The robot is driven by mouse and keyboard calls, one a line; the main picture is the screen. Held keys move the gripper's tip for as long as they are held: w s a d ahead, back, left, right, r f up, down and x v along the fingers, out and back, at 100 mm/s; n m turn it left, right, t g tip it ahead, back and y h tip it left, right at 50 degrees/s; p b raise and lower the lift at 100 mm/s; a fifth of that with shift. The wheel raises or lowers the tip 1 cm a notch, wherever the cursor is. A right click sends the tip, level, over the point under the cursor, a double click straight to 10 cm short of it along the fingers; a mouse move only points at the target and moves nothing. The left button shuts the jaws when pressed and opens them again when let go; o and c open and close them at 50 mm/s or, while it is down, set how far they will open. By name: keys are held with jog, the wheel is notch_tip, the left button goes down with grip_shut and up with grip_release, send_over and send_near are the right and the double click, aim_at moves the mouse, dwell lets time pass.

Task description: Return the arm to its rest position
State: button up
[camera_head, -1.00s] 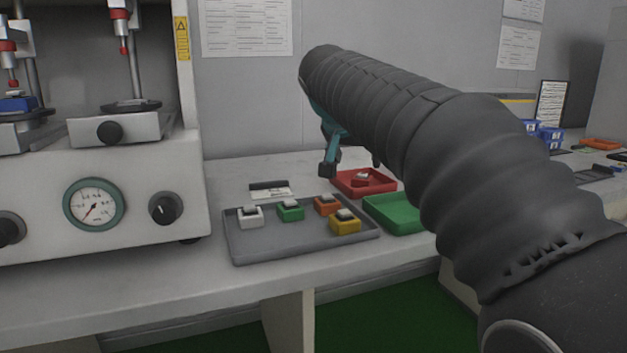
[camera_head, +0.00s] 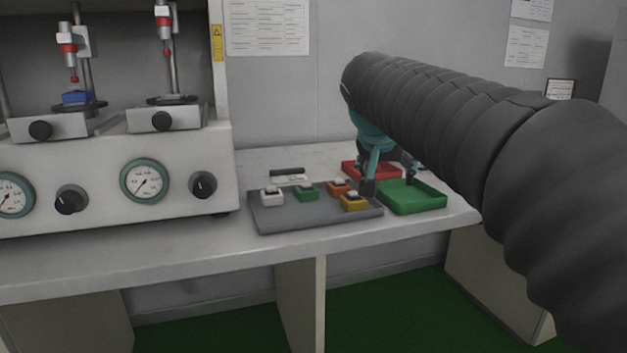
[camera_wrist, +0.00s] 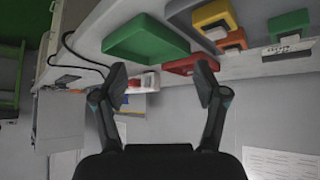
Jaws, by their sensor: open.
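My arm in its dark ribbed sleeve reaches in from the right in the head view. My gripper (camera_head: 390,183) hangs at its far end, over or in front of the red and green trays; the head view does not settle its height. In the wrist view my gripper (camera_wrist: 160,85) shows two fingers spread apart with nothing between them. The green tray (camera_wrist: 146,38) and the red tray (camera_wrist: 190,64) show beyond the fingers there.
A grey tray (camera_head: 315,220) holds several coloured switch blocks. The red tray (camera_head: 350,169) and empty green tray (camera_head: 432,205) lie beside it. A test machine (camera_head: 110,165) with gauges stands at left. Green floor (camera_head: 400,310) shows below the bench.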

jog(key=s+f+n+y+p, duration=0.1)
jog(key=s+f, duration=0.4)
jog(key=s, duration=0.4)
jog(key=s+d+f+n+g+y+p, duration=0.1)
jog(key=s+f+p, duration=0.1)
jog(key=s+f, duration=0.4)
jog(key=s+d+f+n+y+p, duration=0.1)
jog(key=s+f, duration=0.5)
jog(key=s, duration=0.6)
jog(key=shift+d+n+g+p, duration=0.2)
jog(key=shift+n+g+p, duration=0.2)
jog(key=shift+n+p, duration=0.2)
